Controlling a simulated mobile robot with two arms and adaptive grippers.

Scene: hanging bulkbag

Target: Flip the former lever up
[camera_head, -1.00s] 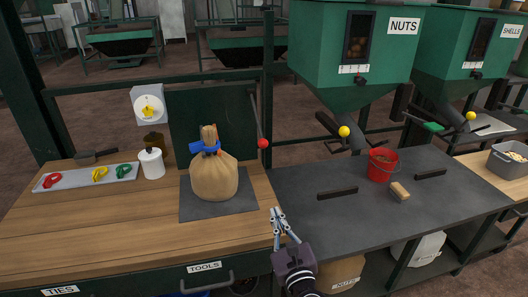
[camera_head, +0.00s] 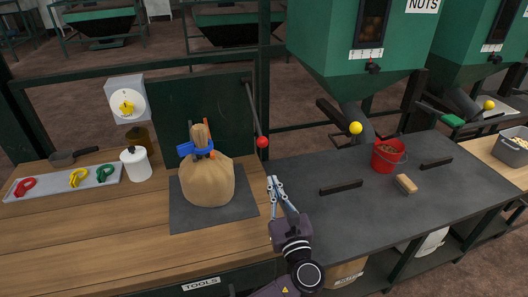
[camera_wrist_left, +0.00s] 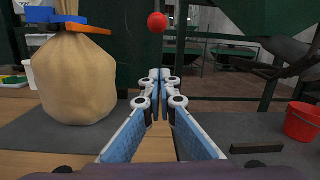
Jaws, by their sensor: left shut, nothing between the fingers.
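The lever is a dark rod (camera_head: 255,108) at the right edge of the green panel. It hangs downward and ends in a red ball (camera_head: 262,142). The ball also shows at the top of the left wrist view (camera_wrist_left: 157,22), above my fingertips and clear of them. My left gripper (camera_head: 274,181) is shut and empty, its fingers pointing away from me, below the red ball in the head view. Its fingers fill the middle of the left wrist view (camera_wrist_left: 160,76). The right gripper is not in view.
A tied tan sack (camera_head: 208,182) with a blue and orange clamp (camera_head: 197,149) stands on a dark mat left of my gripper. A red bucket (camera_head: 374,166) and dark bar (camera_head: 341,187) are right.

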